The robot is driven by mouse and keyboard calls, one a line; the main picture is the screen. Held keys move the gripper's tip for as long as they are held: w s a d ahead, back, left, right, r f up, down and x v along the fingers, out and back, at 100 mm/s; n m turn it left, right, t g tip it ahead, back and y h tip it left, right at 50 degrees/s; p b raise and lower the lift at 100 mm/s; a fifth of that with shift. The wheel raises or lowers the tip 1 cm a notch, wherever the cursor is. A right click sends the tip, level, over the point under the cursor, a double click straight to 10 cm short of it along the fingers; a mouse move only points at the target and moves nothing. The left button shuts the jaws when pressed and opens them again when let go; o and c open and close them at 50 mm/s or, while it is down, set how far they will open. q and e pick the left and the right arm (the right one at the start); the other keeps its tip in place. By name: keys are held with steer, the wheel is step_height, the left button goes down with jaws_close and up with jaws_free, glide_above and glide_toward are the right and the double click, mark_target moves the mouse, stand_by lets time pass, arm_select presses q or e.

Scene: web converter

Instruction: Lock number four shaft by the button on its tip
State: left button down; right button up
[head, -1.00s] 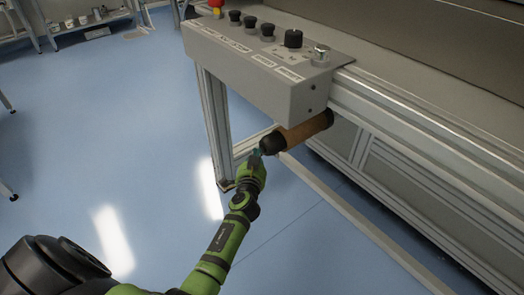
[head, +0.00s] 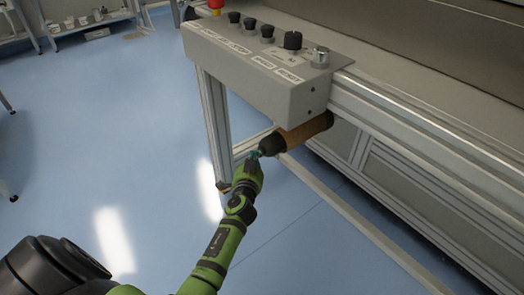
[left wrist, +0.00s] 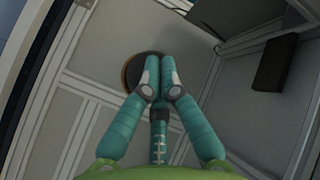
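A shaft with a brown roll (head: 304,132) and a dark end (head: 272,144) sticks out below the grey control box in the head view. Its number cannot be read. My left gripper (head: 255,155) is at the shaft's dark end, fingertips close to it; contact cannot be told. In the left wrist view the teal fingers (left wrist: 160,68) are pressed together with nothing seen between them. Behind them shows the shaft's round dark end with a brown rim (left wrist: 131,74), mostly covered by the fingers. The button on the tip is hidden. My right gripper is not in view.
The grey control box (head: 262,62) with several black knobs and a silver button (head: 320,57) is just above the shaft. A metal frame leg (head: 214,120) stands behind, and a long rail (head: 425,125) runs right. The blue floor (head: 110,150) at left is clear.

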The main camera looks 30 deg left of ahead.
arm_select(q)
steer(key=shift+s+a+p, duration=0.2)
steer(key=shift+s+a, duration=0.15)
steer(key=shift+s, duration=0.5)
steer(key=shift+s+a+p, duration=0.15)
steer(key=shift+s+a, duration=0.25)
steer(key=shift+s, duration=0.45)
steer(key=shift+s+a+p, duration=0.2)
steer(key=shift+s+a, duration=0.15)
steer(key=shift+s, duration=0.5)
